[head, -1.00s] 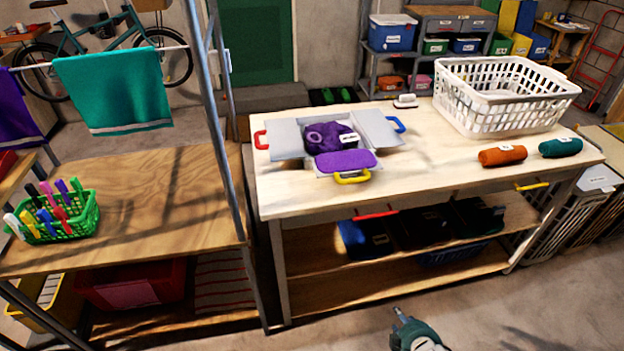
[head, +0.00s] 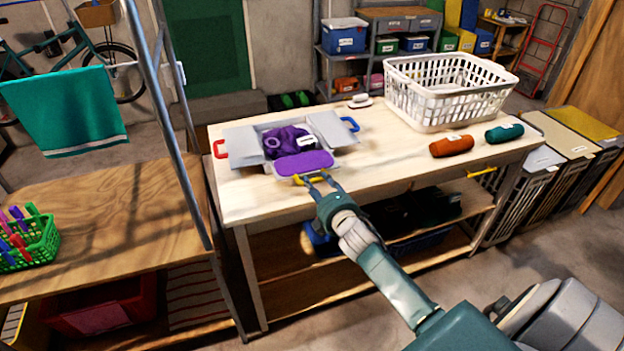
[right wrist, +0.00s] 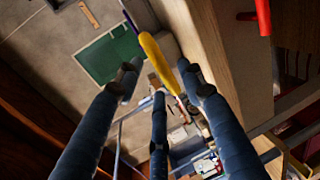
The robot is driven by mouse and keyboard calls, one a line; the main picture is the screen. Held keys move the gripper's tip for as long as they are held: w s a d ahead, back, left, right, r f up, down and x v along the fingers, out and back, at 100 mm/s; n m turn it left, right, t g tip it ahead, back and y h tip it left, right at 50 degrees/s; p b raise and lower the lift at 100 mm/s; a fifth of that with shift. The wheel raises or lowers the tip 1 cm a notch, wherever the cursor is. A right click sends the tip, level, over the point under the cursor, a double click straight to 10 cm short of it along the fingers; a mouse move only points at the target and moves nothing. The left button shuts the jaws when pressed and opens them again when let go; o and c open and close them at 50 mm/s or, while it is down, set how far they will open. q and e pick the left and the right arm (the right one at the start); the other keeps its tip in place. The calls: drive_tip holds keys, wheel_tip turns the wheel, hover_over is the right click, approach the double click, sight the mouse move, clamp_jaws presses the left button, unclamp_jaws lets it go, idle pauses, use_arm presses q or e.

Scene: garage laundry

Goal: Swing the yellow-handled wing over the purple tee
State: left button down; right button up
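The purple tee (head: 285,141) lies bunched in the middle of a grey folding board on the workbench. The yellow-handled wing (head: 304,163) lies at the board's front edge with a purple pad on top. Its yellow handle (head: 300,181) points toward me. My right gripper (head: 316,180) reaches up to this handle with its fingers apart. In the right wrist view the yellow handle (right wrist: 155,58) shows between and beyond the open fingers; contact is not clear. My left gripper is not in view.
The red-handled wing (head: 241,139) lies left and the blue-handled wing (head: 330,129) right, both folded outward. A white basket (head: 450,95), an orange roll (head: 451,146) and a teal roll (head: 504,133) stand to the right. A metal post (head: 165,110) rises left of the bench.

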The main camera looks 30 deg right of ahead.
sight(314, 181)
drive_tip(key=shift+x, duration=1.9)
drive_tip(key=shift+c, duration=0.3)
clamp_jaws()
